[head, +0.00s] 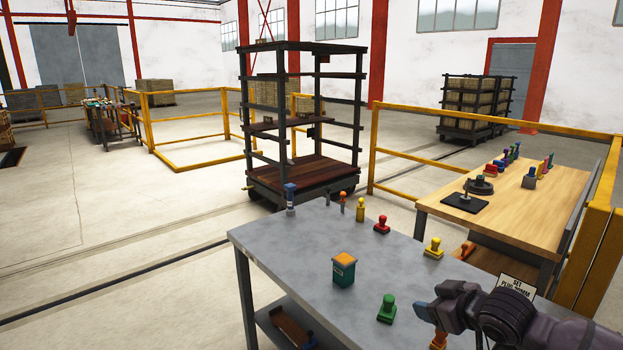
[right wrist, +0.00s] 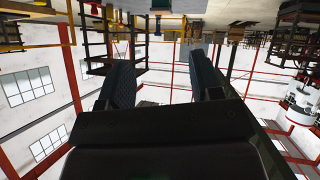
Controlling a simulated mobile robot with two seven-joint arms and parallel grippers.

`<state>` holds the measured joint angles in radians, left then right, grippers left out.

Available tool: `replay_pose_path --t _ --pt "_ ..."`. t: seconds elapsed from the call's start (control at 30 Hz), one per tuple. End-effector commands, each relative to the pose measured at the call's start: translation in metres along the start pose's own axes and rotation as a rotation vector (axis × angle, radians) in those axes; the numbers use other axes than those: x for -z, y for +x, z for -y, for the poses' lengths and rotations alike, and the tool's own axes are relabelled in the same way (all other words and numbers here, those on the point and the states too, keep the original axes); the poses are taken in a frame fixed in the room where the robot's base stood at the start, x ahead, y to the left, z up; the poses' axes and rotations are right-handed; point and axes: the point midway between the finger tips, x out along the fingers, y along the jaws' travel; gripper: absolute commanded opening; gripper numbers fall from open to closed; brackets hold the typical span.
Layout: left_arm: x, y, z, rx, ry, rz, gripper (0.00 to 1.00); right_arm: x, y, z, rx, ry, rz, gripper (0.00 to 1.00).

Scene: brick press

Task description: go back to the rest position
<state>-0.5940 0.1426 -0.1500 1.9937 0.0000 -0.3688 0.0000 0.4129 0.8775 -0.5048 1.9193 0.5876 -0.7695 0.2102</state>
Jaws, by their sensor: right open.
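My right gripper (head: 425,308) comes in from the lower right in the head view, over the front right part of the grey table (head: 290,240). Its two fingers (right wrist: 160,85) stand apart with nothing between them in the right wrist view, which looks upside down across the hall. A green stamp (head: 387,309) stands on the table just left of the gripper. An orange stamp (head: 438,340) is partly hidden below it. My left gripper is not in view.
On the grey table stand a teal box with an orange top (head: 344,269), a red stamp (head: 381,225), yellow stamps (head: 433,247) and a blue-topped tool (head: 290,198). A wooden table (head: 540,215) with more stamps, a dark rack cart (head: 300,180) and yellow rails (head: 440,165) stand beyond. Open floor lies left.

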Motion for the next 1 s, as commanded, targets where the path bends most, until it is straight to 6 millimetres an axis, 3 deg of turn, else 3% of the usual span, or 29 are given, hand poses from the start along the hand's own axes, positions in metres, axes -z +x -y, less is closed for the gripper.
replay_pose_path --t 0.03,0.27,0.47,0.8,1.0 --pt "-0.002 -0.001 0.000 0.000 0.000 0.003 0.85 -0.009 0.003 0.013 -0.004 -0.012 -0.052 0.59" --pt "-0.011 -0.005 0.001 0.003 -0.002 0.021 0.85 -0.051 -0.003 0.046 -0.092 -0.054 -0.220 0.59" --pt "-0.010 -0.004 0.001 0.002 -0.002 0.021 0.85 -0.105 -0.019 0.070 -0.189 -0.020 -0.253 0.59" --pt "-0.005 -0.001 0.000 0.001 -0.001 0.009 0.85 -0.232 -0.067 0.118 -0.326 0.189 -0.096 0.59" --pt "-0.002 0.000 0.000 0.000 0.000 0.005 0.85 -0.294 -0.098 0.154 -0.356 0.323 0.021 0.59"
